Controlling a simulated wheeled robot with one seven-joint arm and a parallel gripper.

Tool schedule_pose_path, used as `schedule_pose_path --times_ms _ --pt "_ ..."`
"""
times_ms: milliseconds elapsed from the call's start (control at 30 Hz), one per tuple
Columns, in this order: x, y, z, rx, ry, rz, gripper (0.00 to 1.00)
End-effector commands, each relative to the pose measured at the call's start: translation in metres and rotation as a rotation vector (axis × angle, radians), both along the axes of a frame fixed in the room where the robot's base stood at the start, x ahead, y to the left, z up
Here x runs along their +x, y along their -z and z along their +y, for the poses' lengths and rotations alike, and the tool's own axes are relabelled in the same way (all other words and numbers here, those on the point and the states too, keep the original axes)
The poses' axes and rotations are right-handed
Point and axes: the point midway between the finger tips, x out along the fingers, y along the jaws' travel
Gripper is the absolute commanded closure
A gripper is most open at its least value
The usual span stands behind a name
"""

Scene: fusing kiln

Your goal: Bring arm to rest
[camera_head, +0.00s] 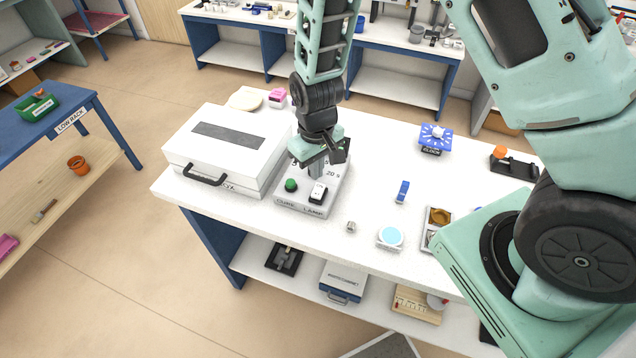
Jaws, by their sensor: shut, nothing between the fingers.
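My arm reaches down from the top of the view to the white workbench (378,160). The gripper is shut and holds nothing. Its fingertips are close to the top of the box, above the button and switch; I cannot tell whether they touch it. My arm and gripper hide the back part of the box.
A white kiln-like box (228,150) with a black handle stands close left of the control box. To the right are a blue clock (435,138), a cyan disc (390,237) and a small tray (437,228). Free bench surface lies right of my gripper.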

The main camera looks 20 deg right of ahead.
Motion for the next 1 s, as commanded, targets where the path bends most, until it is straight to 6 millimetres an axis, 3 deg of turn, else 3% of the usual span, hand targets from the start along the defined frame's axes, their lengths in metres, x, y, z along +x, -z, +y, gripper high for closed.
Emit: schedule_pose_path --times_ms 667,833,1000 --pt "-0.003 -0.008 0.006 0.011 -0.006 0.000 1.00" --pt "-0.028 -0.026 0.037 0.071 -0.060 0.008 1.00" --pt "-0.079 -0.055 0.068 0.125 -0.164 0.018 1.00"
